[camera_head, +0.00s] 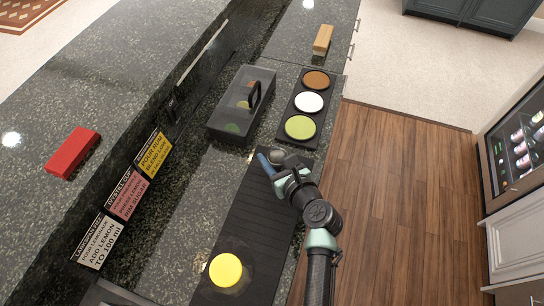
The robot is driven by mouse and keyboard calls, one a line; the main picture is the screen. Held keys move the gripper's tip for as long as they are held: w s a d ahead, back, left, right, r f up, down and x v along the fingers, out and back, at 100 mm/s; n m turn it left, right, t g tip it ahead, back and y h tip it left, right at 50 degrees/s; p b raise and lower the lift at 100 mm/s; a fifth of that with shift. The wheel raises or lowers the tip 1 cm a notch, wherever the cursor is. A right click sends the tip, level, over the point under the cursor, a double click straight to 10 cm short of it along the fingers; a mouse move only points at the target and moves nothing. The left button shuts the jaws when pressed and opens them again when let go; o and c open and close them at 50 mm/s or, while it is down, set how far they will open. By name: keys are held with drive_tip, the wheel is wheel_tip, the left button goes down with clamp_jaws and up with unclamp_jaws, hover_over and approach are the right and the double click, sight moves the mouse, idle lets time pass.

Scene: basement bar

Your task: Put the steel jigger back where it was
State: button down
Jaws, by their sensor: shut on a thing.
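My gripper (270,162) is at the far end of the long black ribbed mat (262,215), seen from above. It is shut on a small grey metallic thing (277,156), which looks like the steel jigger. My fingers and wrist cover most of it, so its shape and tilt are hard to tell. I cannot tell whether it touches the mat or is held above it.
A black tray with brown, white and green discs (300,127) lies just beyond my gripper. A dark lidded box (233,112) stands left of it. A yellow round thing (226,270) sits at the mat's near end. Upright signs (127,194) line the raised ledge.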

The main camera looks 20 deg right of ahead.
drive_tip(key=c, duration=0.9)
unclamp_jaws()
drive_tip(key=shift+f, duration=0.15)
drive_tip(key=o, duration=0.5)
drive_tip(key=shift+c, duration=0.2)
